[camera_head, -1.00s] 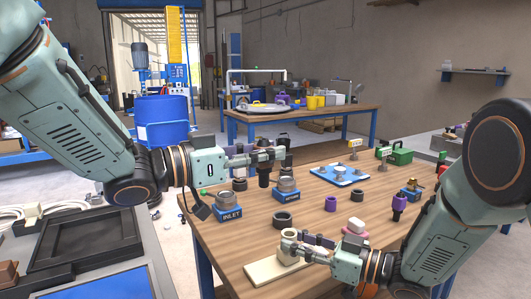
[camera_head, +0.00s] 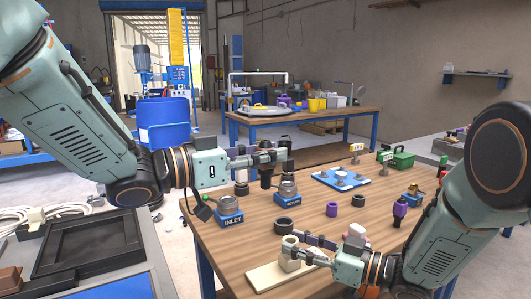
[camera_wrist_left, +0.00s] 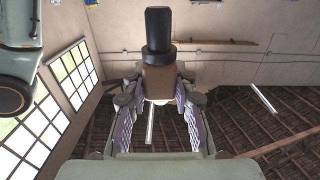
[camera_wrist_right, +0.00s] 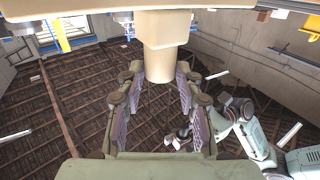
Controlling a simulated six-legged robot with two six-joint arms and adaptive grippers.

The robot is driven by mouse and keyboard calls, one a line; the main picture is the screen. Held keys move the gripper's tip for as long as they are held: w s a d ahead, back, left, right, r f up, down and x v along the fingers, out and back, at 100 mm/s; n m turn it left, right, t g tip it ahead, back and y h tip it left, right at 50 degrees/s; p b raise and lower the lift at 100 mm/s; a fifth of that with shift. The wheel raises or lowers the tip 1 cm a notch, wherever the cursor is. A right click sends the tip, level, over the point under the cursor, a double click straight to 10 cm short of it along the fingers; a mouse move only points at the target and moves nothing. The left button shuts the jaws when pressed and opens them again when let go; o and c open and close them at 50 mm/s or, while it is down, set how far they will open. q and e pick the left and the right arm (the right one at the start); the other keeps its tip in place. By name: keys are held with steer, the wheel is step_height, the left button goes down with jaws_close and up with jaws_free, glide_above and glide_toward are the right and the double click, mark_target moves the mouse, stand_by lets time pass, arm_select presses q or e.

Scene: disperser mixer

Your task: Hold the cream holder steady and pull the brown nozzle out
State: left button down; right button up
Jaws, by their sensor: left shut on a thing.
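My left gripper (camera_head: 266,158) is shut on the brown nozzle, which looks dark in the head view (camera_head: 266,175). In the left wrist view the nozzle (camera_wrist_left: 158,80) shows a brown body with a black collar and end between the fingertips. It is held above the table, apart from the holder. The cream holder (camera_head: 290,252) stands upright on a pale base plate (camera_head: 268,276) at the table's front. My right gripper (camera_head: 306,248) has its fingers around the holder. The holder (camera_wrist_right: 160,55) is between the fingertips in the right wrist view, but whether they press on it is unclear.
The blue INLET block (camera_head: 229,216) and another blue block with a metal ring (camera_head: 287,198) stand near the left gripper. A dark ring (camera_head: 284,226), a purple cylinder (camera_head: 331,209) and a pink-and-white piece (camera_head: 356,232) are near the holder. A blue tray (camera_head: 342,180) lies farther back.

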mark_target(266, 141)
steer(key=o, duration=0.4)
steer(key=shift+o, duration=0.2)
steer(key=shift+d, duration=0.1)
steer(key=v, duration=1.2)
arm_select(q)
steer(key=shift+r, duration=0.1)
steer(key=shift+r+p, duration=0.55)
steer(key=shift+p, duration=0.05)
step_height(266, 141, up, 2)
steer(key=shift+r+p, duration=0.25)
steer(key=shift+p, duration=1)
steer(key=shift+r, duration=0.3)
arm_select(e)
steer(key=v, duration=0.6)
